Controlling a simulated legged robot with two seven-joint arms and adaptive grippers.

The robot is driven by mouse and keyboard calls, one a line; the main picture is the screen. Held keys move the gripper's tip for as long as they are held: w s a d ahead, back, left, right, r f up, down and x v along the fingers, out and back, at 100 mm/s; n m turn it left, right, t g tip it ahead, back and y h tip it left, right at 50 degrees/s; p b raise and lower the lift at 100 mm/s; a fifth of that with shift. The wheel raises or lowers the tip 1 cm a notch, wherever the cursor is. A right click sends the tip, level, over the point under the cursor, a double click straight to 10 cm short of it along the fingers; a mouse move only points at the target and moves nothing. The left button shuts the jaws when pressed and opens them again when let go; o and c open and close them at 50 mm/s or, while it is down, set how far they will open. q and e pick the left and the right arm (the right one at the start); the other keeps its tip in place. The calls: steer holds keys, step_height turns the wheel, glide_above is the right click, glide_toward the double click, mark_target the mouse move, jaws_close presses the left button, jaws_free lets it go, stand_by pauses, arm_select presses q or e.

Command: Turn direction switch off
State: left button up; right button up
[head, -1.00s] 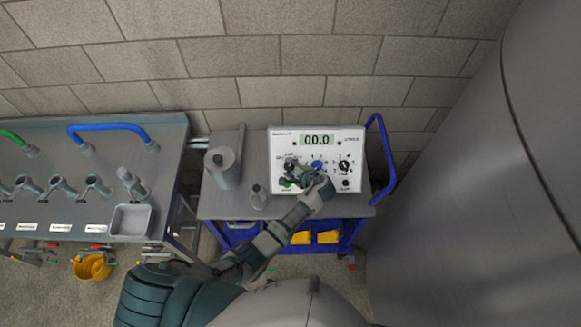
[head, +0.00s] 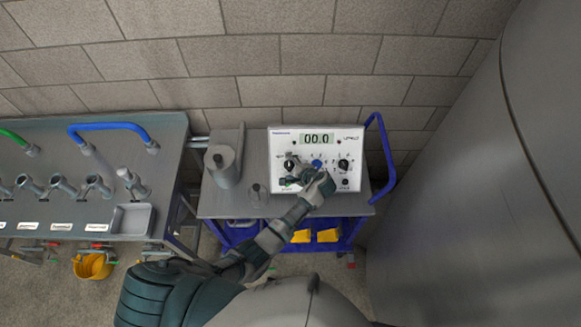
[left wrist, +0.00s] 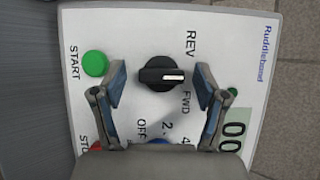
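The white control panel (head: 318,140) with a 00.0 display stands on the cart. Its black direction switch (head: 290,164) is at the panel's left. In the left wrist view the switch (left wrist: 160,75) shows a white mark pointing between the REV and FWD labels. My left gripper (head: 293,181) is in front of the panel. In the left wrist view this gripper (left wrist: 160,80) is open, with one finger on each side of the switch and visible gaps to it. Whether the fingertips reach its depth is unclear. My right gripper is not in view.
Close to the switch are a green START button (left wrist: 95,64), a red button partly hidden by my gripper, and a blue knob (head: 317,165). Another black knob (head: 343,165) is farther right. A grey cylinder (head: 222,168) stands left of the panel on the cart.

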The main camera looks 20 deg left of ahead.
arm_select(q)
steer(key=v, duration=1.2)
steer(key=shift+f, duration=0.1)
